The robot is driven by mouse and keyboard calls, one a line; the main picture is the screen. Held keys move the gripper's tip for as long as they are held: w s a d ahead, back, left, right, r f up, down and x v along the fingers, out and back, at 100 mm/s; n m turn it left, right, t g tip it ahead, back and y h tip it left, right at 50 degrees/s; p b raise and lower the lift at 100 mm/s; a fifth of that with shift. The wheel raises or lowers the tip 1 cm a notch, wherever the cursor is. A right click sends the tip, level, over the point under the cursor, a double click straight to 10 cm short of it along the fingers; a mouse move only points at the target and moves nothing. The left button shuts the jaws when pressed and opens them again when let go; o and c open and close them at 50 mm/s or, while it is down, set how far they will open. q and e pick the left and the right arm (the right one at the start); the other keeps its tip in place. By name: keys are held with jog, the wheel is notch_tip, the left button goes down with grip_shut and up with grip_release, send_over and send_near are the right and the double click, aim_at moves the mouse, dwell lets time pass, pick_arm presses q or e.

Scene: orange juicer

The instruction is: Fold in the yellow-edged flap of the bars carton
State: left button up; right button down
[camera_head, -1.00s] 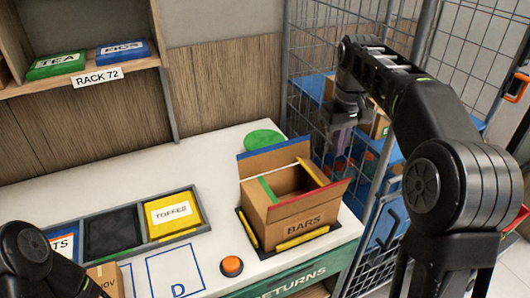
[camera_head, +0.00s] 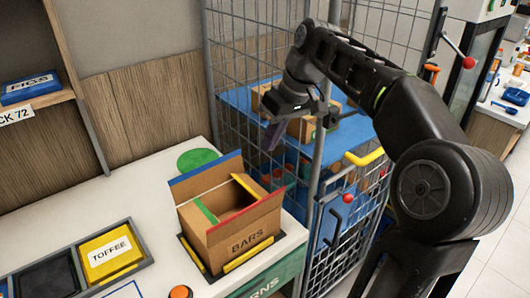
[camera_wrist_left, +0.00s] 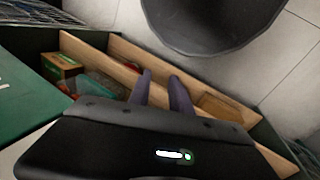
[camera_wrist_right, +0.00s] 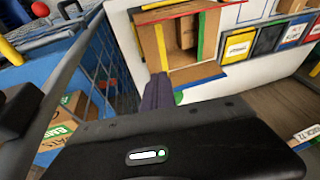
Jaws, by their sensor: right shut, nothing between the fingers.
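The brown bars carton (camera_head: 215,243) stands open-topped on the counter. Its yellow-edged flap (camera_head: 246,188) is on the right side, the yellow edge tilted inward over the opening. The green-edged flap (camera_head: 206,212) also leans in at the left. The blue-edged flap (camera_head: 205,178) stands up at the back, and the red-edged flap (camera_head: 246,214) sticks outward at the front. My right gripper (camera_head: 273,135) is shut and empty, above and behind the carton, touching nothing visible. In the right wrist view the carton (camera_wrist_right: 178,50) lies beyond the fingertips. My left gripper (camera_wrist_left: 161,75) is open and empty.
A wire cage (camera_head: 250,50) with a blue shelf and cartons stands behind and right of the bars carton. A green disc (camera_head: 196,158) lies behind the carton.

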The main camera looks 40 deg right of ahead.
jog(key=b, duration=0.4)
send_near(250, 192)
jog(key=w+d+r, duration=0.1)
jog(key=w+d, duration=0.1)
jog(key=a+f, duration=0.1)
jog(key=f, duration=0.3)
jog(key=w+a+f, duration=0.1)
jog(key=f, duration=0.2)
jog(key=shift+a, duration=0.35)
jog(key=shift+a+f+h, duration=0.25)
jog(key=shift+a+h, duration=0.15)
jog(key=shift+h, duration=0.3)
jog(key=shift+a+f+b, duration=0.1)
jog(key=shift+b, duration=0.25)
jog(key=a+f+h+b, duration=0.1)
jog(key=f+h+b, duration=0.1)
jog(key=h+b, duration=0.1)
jog(key=shift+a+f+n, duration=0.1)
jog(key=shift+a+n, duration=0.2)
jog(key=shift+a, duration=0.05)
jog(key=shift+r+p, duration=0.6)
jog(key=shift+r, duration=0.2)
